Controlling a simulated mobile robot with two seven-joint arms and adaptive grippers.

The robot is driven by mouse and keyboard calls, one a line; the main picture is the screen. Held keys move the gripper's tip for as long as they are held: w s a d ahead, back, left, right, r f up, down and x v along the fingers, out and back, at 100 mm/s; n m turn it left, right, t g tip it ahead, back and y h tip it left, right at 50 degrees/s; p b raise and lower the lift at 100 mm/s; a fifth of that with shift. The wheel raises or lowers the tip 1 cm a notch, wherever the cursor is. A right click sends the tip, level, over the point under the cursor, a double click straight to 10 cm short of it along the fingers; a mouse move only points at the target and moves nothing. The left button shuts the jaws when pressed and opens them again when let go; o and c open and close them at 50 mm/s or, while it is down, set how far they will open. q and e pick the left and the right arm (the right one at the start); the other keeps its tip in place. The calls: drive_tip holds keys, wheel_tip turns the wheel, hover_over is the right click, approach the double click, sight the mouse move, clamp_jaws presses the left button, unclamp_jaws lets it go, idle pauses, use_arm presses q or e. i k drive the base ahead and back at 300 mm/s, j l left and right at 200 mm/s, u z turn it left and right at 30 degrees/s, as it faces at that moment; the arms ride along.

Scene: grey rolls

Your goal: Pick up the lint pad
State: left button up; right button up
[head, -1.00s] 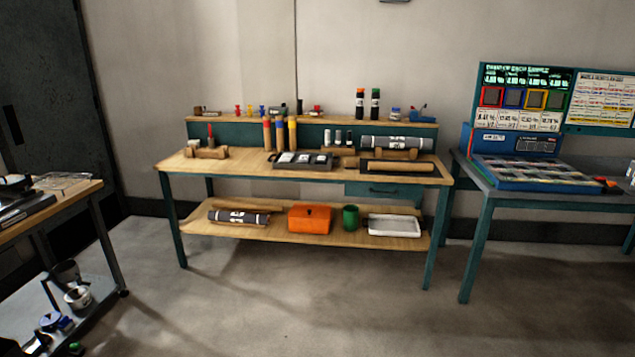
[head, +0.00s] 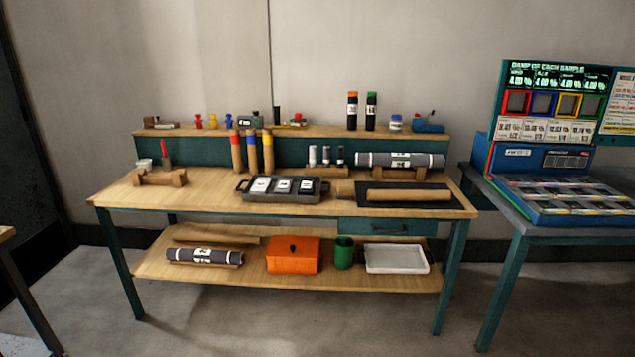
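I cannot tell for sure which thing is the lint pad. The wooden workbench (head: 210,190) stands ahead. On its top are a dark tray (head: 246,196) with white-labelled blocks, a grey roll (head: 370,159) on a wooden cradle, and a dark mat (head: 450,197) with a wooden roller (head: 410,195). Several small items stand on the raised back shelf, among them a dark box (head: 249,120) and a blue object (head: 429,127) at the right end. Neither of my grippers is in view.
The lower shelf holds another grey roll (head: 203,256), an orange box (head: 293,255), a green cup (head: 344,252) and a white tray (head: 397,259). A second table (head: 508,243) with a blue display case stands at the right. Open floor (head: 250,325) lies before the bench.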

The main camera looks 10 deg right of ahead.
sight(343, 193)
drive_tip(key=i+z, duration=0.2)
drive_tip(key=i, duration=0.25)
drive_tip(key=i+j+z, duration=0.2)
drive_tip(key=i, duration=0.2)
drive_tip(key=i+j+z, duration=0.2)
drive_tip(key=i, duration=0.2)
